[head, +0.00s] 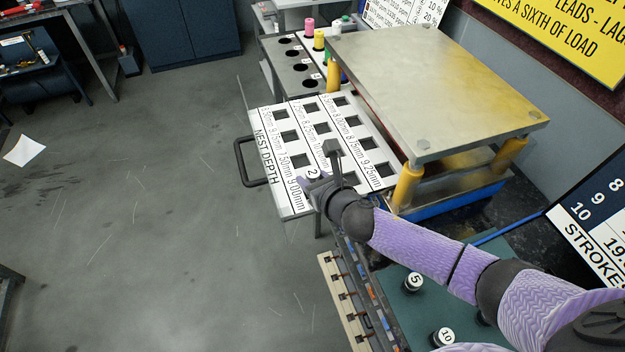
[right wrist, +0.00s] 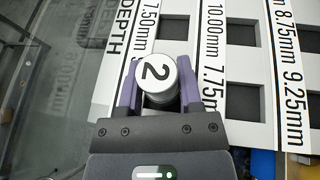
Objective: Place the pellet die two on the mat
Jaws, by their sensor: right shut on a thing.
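Pellet die two (head: 313,173) is a pale cylinder with a black 2 on its top face. It also shows close up in the right wrist view (right wrist: 157,72). My right gripper (head: 311,182) is shut on it, with one purple finger on each side in the right wrist view (right wrist: 160,88). The die is over the near left end of the white nest-depth board (head: 284,170); I cannot tell whether it touches the board. The dark green mat (head: 440,300) lies at the lower right, partly behind my right arm. My left gripper is not in view.
Dies marked 5 (head: 413,282) and 10 (head: 443,337) stand on the mat. A press with a metal top plate (head: 430,80) and yellow posts stands beyond the board. A beige rack (head: 340,300) runs along the mat's left. Bare green surface shows between the dies.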

